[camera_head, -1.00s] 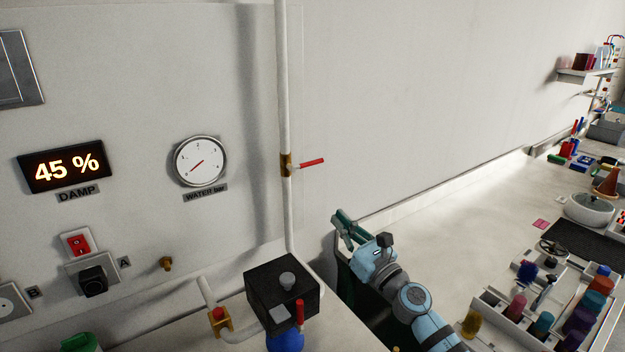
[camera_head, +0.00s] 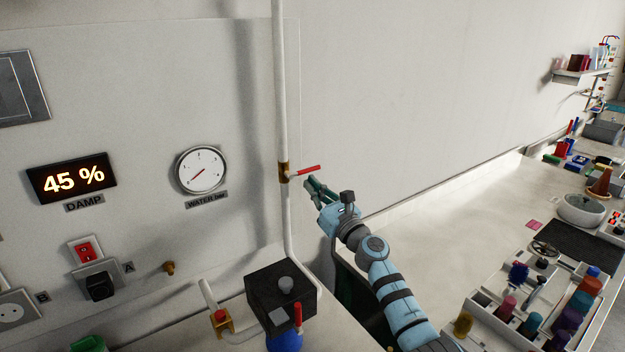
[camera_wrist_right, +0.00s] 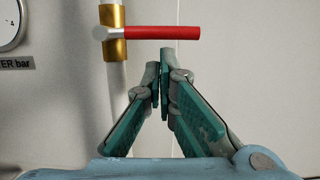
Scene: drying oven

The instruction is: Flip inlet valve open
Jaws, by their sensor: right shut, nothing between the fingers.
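The inlet valve is a brass body (camera_head: 284,171) on a white vertical pipe, with a red lever handle (camera_head: 308,169) sticking out sideways to the right. In the right wrist view the red handle (camera_wrist_right: 160,33) lies level across the top, joined to the brass body (camera_wrist_right: 113,34). My right gripper (camera_head: 311,181) is just below the handle. In the wrist view its fingertips (camera_wrist_right: 159,56) are together, empty and pointing at the handle's underside, with a small gap seen between. Whether they touch it I cannot tell. My left gripper is not in view.
A water gauge (camera_head: 201,170) and a DAMP display (camera_head: 72,179) reading 45 % are on the wall at left. A crowded bench is at right. The wall right of the handle is clear.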

